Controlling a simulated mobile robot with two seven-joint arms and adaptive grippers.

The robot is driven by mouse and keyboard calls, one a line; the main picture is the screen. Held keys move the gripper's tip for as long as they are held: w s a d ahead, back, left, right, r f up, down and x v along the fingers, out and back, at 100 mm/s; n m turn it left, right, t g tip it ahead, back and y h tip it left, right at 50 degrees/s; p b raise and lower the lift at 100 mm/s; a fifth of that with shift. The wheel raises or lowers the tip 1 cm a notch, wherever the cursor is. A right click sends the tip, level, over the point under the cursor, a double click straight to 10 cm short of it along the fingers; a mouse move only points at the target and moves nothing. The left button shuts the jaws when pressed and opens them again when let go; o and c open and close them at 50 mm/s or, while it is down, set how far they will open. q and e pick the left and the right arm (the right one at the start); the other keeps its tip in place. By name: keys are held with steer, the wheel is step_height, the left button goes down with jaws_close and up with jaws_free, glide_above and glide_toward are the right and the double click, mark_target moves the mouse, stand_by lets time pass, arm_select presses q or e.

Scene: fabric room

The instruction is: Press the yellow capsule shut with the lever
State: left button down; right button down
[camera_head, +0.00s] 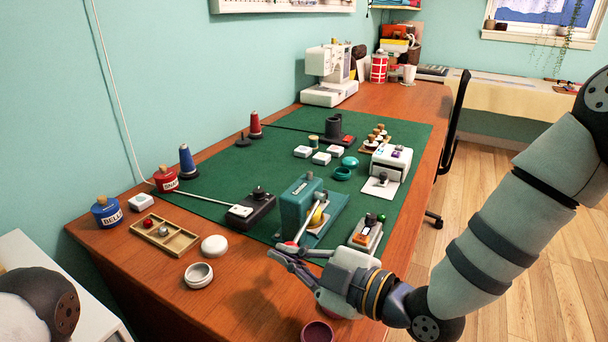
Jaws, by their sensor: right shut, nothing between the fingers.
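A teal press (294,208) stands upright on the near part of the green mat. The yellow capsule (317,216) sits in it, partly hidden by the frame and lever. The lever (301,228) is a pale rod slanting down toward the table's front edge, with a reddish end. My right gripper (277,257) comes in from the right, just in front of the press. Its fingers are shut and empty, close to the lever's low end; I cannot tell whether they touch it. Whether the capsule's halves meet is too small to tell. My left gripper is out of view.
A black device (253,211) stands left of the press, and a grey device (365,232) right of it. White bowl halves (198,275), a wooden tray (165,237) and a maroon cup (317,333) lie near the front edge. The mat's middle left is clear.

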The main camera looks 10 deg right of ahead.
steer(key=shift+d+f, duration=0.25)
steer(key=shift+f, duration=0.35)
steer(key=shift+s, duration=0.1)
steer(key=shift+s+d+r, duration=0.1)
steer(key=shift+s+d, duration=0.15)
steer(key=shift+d, duration=0.05)
steer(key=r+v, duration=0.1)
steer(key=v, duration=1)
steer(key=shift+a, duration=0.2)
